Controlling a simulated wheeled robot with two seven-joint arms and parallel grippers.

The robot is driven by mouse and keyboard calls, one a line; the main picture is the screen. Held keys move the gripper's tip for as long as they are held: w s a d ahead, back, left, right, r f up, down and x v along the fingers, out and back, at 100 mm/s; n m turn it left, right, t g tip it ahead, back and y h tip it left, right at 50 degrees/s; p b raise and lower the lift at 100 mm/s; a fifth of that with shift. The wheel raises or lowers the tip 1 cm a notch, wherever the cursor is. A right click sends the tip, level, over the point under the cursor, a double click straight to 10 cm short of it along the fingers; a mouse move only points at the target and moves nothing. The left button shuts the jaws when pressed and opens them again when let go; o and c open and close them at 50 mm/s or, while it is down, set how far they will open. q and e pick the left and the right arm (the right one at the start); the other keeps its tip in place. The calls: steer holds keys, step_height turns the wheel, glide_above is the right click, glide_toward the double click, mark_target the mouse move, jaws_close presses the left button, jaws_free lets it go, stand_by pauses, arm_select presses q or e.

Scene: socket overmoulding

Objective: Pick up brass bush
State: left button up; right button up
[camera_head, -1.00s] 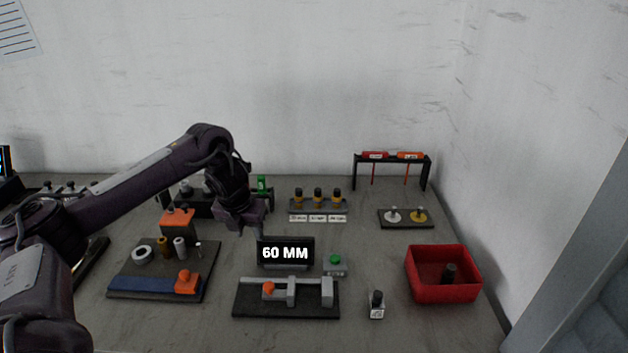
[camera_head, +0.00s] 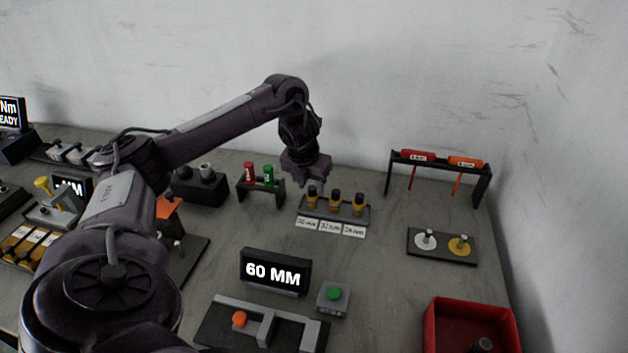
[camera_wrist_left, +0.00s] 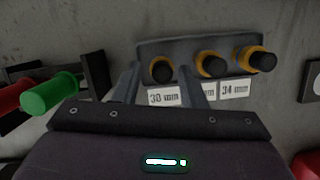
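Three brass-coloured pieces with black tops stand in a dark rack (camera_wrist_left: 205,43) with size labels in front. The leftmost piece (camera_head: 312,200) is by the 30 mm label; it also shows in the left wrist view (camera_wrist_left: 160,71). The middle piece (camera_head: 335,202) and the right piece (camera_head: 359,205) stand beside it. I cannot tell whether one of these is the brass bush. My left gripper (camera_head: 312,184) is open and empty above the rack's left end. In the left wrist view its fingers (camera_wrist_left: 160,84) appear either side of the leftmost piece. My right gripper is not in view.
A stand with a red and a green tool (camera_head: 268,176) is left of the rack. A 60 MM display (camera_head: 273,272), a green button (camera_head: 333,293) and a red bin (camera_head: 436,318) are nearer. A driver stand (camera_head: 484,186) is at right.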

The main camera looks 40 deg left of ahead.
mark_target(312, 188)
arm_select(q)
steer(key=b+x, duration=0.1)
steer(key=x, duration=0.3)
steer(key=shift+d+f, duration=0.2)
steer(key=shift+a+f, duration=0.1)
steer(key=shift+f, duration=0.05)
steer(key=c, duration=0.6)
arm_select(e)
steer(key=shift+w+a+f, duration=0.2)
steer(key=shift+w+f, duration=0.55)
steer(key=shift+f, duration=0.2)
arm_select(q)
steer(key=shift+r, duration=0.2)
